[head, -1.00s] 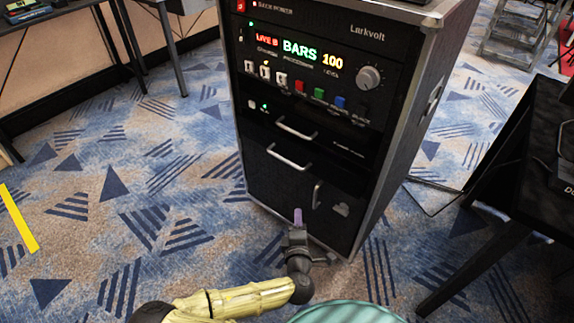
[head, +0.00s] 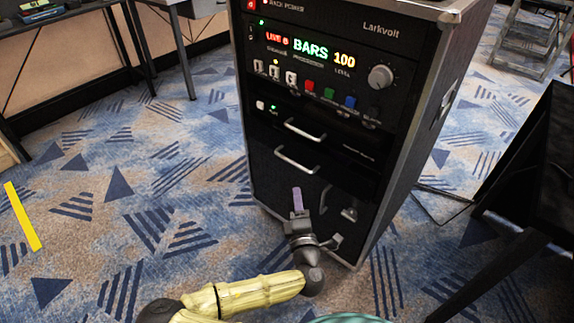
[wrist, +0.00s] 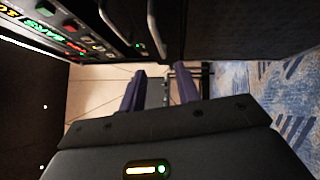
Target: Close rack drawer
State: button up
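The black rack (head: 335,75) stands upright in the head view, marked Larkvolt. Two silver bar handles, an upper one (head: 305,130) and a lower one (head: 297,158), sit on its dark drawer fronts (head: 350,165); black on black, I cannot tell how far either drawer stands out. Both handles show at the top of the wrist view (wrist: 155,30). My gripper (head: 298,200) is low in front of the rack's lower door, below the lower handle and apart from it. In the wrist view its two purple fingers (wrist: 158,88) are apart with nothing between them.
A small vertical handle (head: 325,198) is on the lower door, close right of my gripper. A black table (head: 520,150) stands at the right, another table (head: 60,22) at the back left. A yellow floor strip (head: 22,217) lies left. Patterned carpet left of the rack is clear.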

aim_at(293, 162)
jog(key=w+b, duration=0.1)
jog(key=w, duration=0.3)
jog(key=w+a+r+b, duration=0.1)
jog(key=w, duration=0.3)
jog(key=w+r+b, duration=0.1)
jog(key=w, duration=0.4)
jog(key=shift+a, duration=0.35)
grip_shut()
